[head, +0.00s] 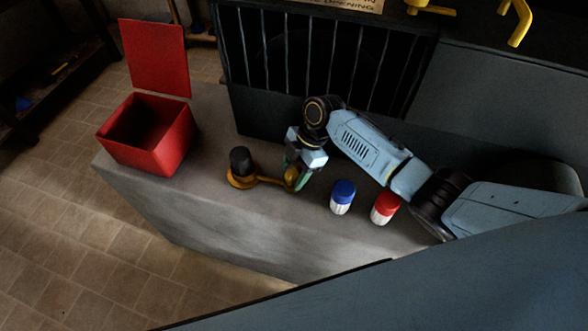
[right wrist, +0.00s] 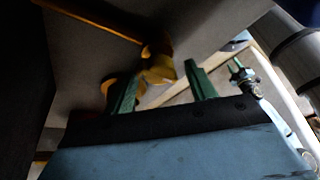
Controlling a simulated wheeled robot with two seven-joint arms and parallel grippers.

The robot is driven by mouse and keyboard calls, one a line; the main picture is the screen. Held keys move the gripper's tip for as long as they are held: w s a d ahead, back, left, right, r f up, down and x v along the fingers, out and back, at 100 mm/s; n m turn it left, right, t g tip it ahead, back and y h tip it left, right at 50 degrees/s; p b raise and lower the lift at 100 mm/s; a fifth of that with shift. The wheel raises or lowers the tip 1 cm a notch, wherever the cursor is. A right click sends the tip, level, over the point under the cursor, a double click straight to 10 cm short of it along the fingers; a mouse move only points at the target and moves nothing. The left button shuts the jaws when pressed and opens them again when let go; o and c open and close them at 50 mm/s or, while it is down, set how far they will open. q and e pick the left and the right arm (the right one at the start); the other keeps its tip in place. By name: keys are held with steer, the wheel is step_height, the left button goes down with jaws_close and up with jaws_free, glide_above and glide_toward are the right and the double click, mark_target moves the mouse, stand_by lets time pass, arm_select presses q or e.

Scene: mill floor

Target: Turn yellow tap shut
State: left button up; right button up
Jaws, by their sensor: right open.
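The yellow tap (head: 242,182) sits on the grey bench, with an orange-yellow base under a black cylinder. Its lever reaches right to a rounded yellow end. My right gripper (head: 297,179) is at that end, pointing down. In the right wrist view the green fingers of the right gripper (right wrist: 163,88) are spread apart. The yellow end of the tap (right wrist: 158,68) shows between and just beyond them; I cannot tell if they touch it. My left gripper is not in view.
A red open box (head: 150,140) stands on the bench's left end. A blue-capped jar (head: 342,197) and a red-capped jar (head: 385,208) stand right of the gripper. A dark barred panel (head: 300,60) rises behind. Yellow bent handles (head: 520,22) are at the top right.

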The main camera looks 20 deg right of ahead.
steer(key=c, duration=1)
steer(key=shift+s+r+m+p, duration=0.1)
steer(key=shift+r+m+p, duration=0.1)
steer(key=shift+m+p, duration=0.65)
steer(key=m+t+p, duration=0.1)
steer(key=m+p, duration=0.3)
steer(key=m+t+p, duration=0.2)
steer(key=m+p, duration=0.1)
steer(key=p, duration=0.1)
steer(key=shift+s+a+m+h, duration=0.1)
steer(key=shift+s+m+h, duration=0.1)
steer(key=shift+m+h, duration=0.2)
steer(key=m+p, duration=0.2)
steer(key=m+t+h+p, duration=0.1)
steer(key=m+p, duration=0.1)
steer(key=shift+a+t, duration=0.1)
steer(key=shift+t, duration=0.2)
steer(key=shift+f+m+t+h+p, duration=0.15)
steer(key=shift+m+h+p, duration=0.3)
steer(key=shift+m, duration=0.7)
steer(key=shift+f+m+t+h+p, duration=0.15)
steer(key=shift+m+h+p, duration=0.3)
steer(key=shift+m, duration=0.65)
steer(key=shift+r, duration=0.1)
